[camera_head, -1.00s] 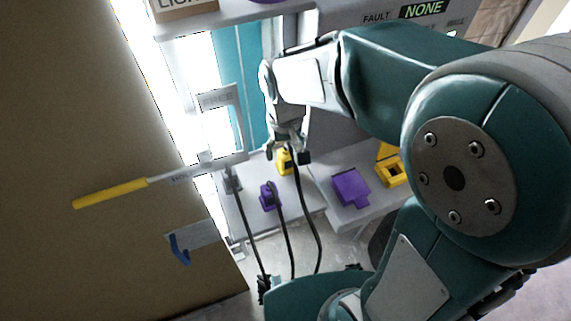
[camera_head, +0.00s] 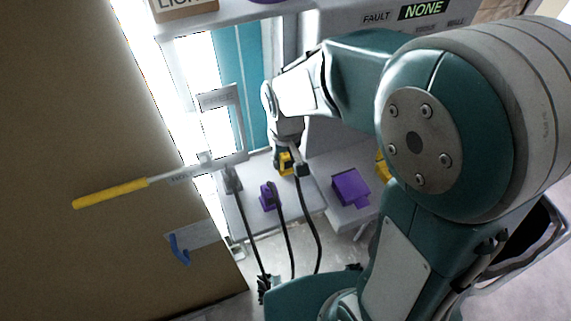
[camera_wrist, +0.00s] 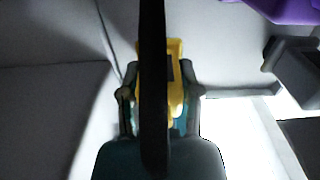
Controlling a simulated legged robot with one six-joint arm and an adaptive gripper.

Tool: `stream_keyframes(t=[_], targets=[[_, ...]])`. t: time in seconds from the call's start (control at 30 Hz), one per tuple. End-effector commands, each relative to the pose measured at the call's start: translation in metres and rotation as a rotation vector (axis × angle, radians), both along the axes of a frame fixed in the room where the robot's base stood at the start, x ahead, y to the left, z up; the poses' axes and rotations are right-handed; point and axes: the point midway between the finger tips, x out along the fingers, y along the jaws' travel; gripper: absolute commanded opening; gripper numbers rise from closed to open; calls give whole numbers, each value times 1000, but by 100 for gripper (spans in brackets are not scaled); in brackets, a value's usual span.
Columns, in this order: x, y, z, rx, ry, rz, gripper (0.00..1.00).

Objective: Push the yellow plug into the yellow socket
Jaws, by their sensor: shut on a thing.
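The yellow plug (camera_head: 285,160) stands on the grey shelf, with a black cable running down from it. My gripper (camera_head: 288,156) is over it and shut on it. In the wrist view the plug (camera_wrist: 175,75) sits between the two fingers of my gripper (camera_wrist: 160,95), partly hidden by a dark band running down the middle. The yellow socket (camera_head: 382,166) is to the right, mostly hidden behind my arm; only a yellow sliver shows.
A purple plug (camera_head: 268,197) with a cable stands left of the yellow one. A purple socket (camera_head: 350,188) lies between the yellow plug and the yellow socket. A yellow-handled lever (camera_head: 110,193) and a blue hook (camera_head: 180,249) are at the left.

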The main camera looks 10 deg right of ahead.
Motion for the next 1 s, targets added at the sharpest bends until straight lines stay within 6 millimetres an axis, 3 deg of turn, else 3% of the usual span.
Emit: stream_keyframes(t=[0.37, 0.53, 1.0], targets=[[0, 0, 8, 0, 0, 0, 3], [0, 0, 32, 1, -3, 0, 3], [-42, -28, 91, 1, -3, -2, 3]])
